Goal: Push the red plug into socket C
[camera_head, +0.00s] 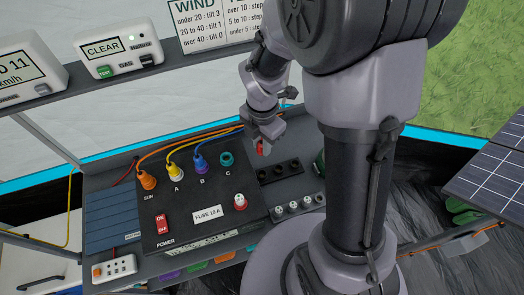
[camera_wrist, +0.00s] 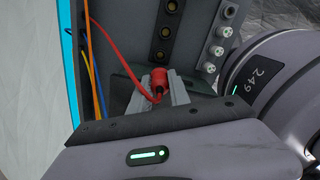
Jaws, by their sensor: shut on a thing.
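The red plug (camera_head: 260,149) is held in my gripper (camera_head: 262,137) above the back right of the black power box (camera_head: 185,228). Socket C (camera_head: 227,159) is a teal ring on the box, with no plug in it; my gripper is to its right and apart from it. In the wrist view the red plug (camera_wrist: 159,77) sits between the fingers of my gripper (camera_wrist: 158,92), with a red cable running off to the upper left. Socket C does not clearly show in the wrist view.
Orange (camera_head: 147,180), yellow (camera_head: 175,172) and blue (camera_head: 200,163) plugs with cables fill SUN, A and B. A red switch (camera_head: 162,223) and a white-and-red fuse (camera_head: 240,201) are nearer the front. A black holder strip (camera_head: 278,173) lies right of the box.

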